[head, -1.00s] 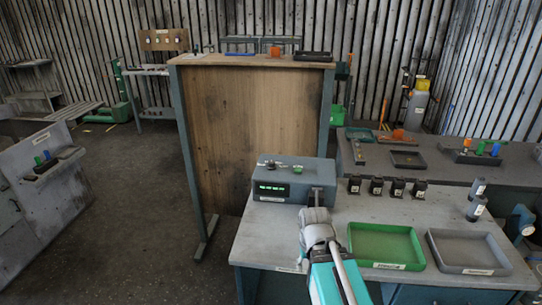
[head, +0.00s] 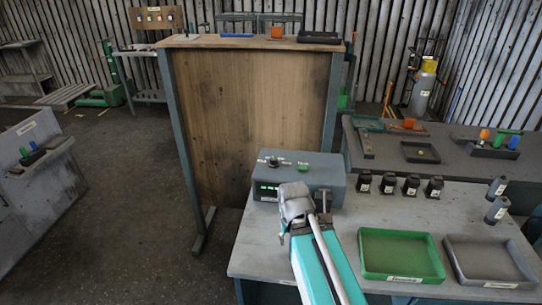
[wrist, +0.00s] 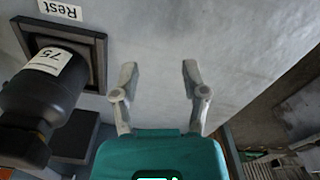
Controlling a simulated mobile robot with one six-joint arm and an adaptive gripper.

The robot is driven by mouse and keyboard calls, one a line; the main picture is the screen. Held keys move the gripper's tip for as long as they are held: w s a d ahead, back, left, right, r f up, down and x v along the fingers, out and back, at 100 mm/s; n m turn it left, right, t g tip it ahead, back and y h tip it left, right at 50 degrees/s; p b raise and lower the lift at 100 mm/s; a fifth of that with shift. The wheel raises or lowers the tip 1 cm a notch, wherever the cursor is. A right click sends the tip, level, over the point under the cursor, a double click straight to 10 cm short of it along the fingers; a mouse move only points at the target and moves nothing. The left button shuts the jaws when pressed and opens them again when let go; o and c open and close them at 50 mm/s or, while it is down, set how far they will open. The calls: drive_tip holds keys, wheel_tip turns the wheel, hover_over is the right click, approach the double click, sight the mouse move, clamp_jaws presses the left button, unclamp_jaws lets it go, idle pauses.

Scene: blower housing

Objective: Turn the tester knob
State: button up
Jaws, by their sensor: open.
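The tester is a blue-grey box (head: 325,176) with a lit green display, at the back left of the grey bench in the head view. A dark knob (head: 274,161) and a green button (head: 303,167) are on its top. The grey end of my arm stands in front of the tester's front face and hides part of it. My gripper (wrist: 159,72) shows in the wrist view with its two fingers apart and nothing between them, over a plain grey surface. The tester knob cannot be made out in the wrist view; my fingers are not clear in the head view.
In the wrist view, a black cylinder marked 75 (wrist: 40,105) sits at a square holder labelled Rest, left of my fingers. On the bench are a green tray (head: 400,275), a grey tray (head: 495,283) and several black blocks (head: 388,183). A wooden panel (head: 250,100) stands behind.

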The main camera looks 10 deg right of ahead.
sight(274, 159)
drive_tip(key=shift+d, duration=0.15)
drive_tip(key=o, duration=0.3)
drive_tip(key=w+r+m+p, duration=0.4)
drive_tip(key=w+r+p, duration=0.8)
drive_tip(key=w, duration=0.2)
drive_tip(key=w+r+m+p, duration=0.4)
drive_tip(key=w+r+p, duration=0.8)
drive_tip(key=w, duration=0.3)
drive_tip(key=shift+d+f, duration=0.1)
drive_tip(key=shift+f, duration=0.05)
wheel_tip(274, 159, down, 14)
drive_tip(key=b, duration=1.3)
drive_tip(key=shift+r+b, duration=0.2)
drive_tip(key=shift+b, duration=0.2)
